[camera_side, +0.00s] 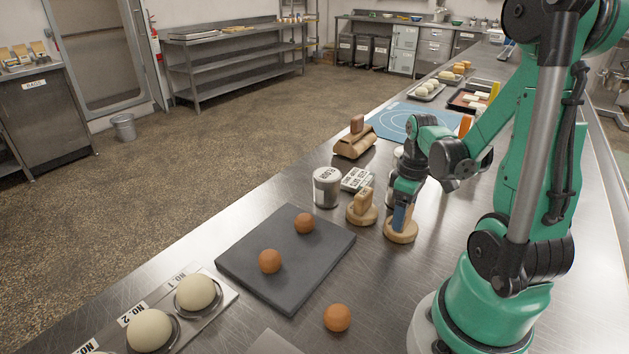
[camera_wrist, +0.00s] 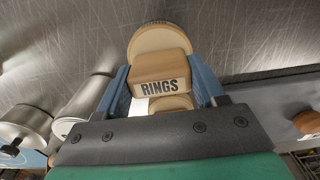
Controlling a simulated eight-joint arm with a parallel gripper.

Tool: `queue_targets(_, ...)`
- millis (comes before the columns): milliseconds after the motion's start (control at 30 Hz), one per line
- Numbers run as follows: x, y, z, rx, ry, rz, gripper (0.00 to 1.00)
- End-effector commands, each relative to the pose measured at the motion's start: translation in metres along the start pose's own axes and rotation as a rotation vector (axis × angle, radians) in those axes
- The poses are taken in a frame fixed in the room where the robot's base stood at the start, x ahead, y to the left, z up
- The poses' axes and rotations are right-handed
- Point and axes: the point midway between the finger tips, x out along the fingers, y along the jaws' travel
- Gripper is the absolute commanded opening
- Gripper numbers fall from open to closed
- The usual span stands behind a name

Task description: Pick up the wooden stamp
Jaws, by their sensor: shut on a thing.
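My gripper (camera_side: 402,217) points down at the right of the counter, its blue fingers closed around the handle of a wooden stamp (camera_side: 401,233). The stamp's round base shows below the fingers and seems to rest on the metal counter. In the wrist view its block handle, marked RINGS, and pale round base (camera_wrist: 158,38) sit between the two blue fingers (camera_wrist: 162,88). A second wooden stamp (camera_side: 361,212) with a labelled handle stands upright just left of my gripper in the side view, apart from it.
A flour tin (camera_side: 326,188) and white labelled cards (camera_side: 357,180) stand left of the stamps. A dark slate (camera_side: 285,278) with two brown balls lies in front, and a loose brown ball (camera_side: 337,318) sits nearby. A wooden block (camera_side: 354,147) and blue mat (camera_side: 400,122) are behind.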

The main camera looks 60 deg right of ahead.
Motion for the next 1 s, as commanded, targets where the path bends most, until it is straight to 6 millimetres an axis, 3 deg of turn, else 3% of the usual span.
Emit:
queue_targets(367,-0.023,0.000,0.000,0.000,0.000,0.000,0.08)
queue_targets(1000,-0.158,0.000,0.000,0.000,0.000,0.001,0.08)
